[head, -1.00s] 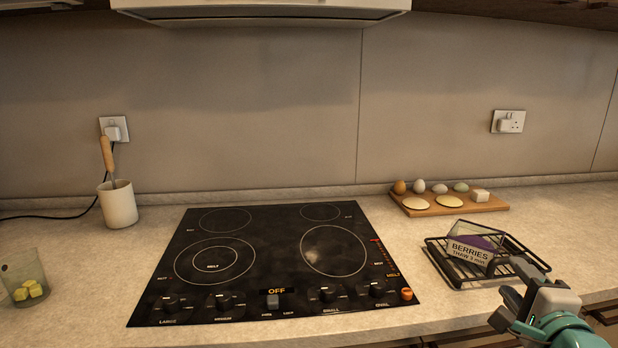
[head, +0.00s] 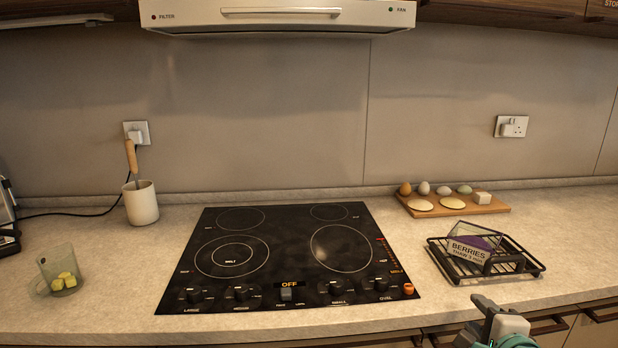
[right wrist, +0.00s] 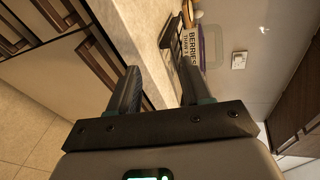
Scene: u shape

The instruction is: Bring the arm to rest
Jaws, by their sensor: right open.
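My right gripper (head: 484,308) is at the lower right of the head view, in front of the counter's front edge and below the black wire rack. In the right wrist view its two fingers (right wrist: 158,80) stand apart with nothing between them. The rack (head: 470,268) holds a clear tub of berries (head: 474,243) with a "BERRIES" label. The tub also shows beyond the fingers in the right wrist view (right wrist: 210,47). The gripper is apart from both. My left gripper is not in view.
A black hob (head: 290,258) marked OFF fills the middle of the counter. A wooden board (head: 480,209) with eggs and flat rounds is at the back right. A white crock (head: 141,205) and a glass of yellow cubes (head: 60,272) are at left. Drawer handles (head: 547,325) line the front.

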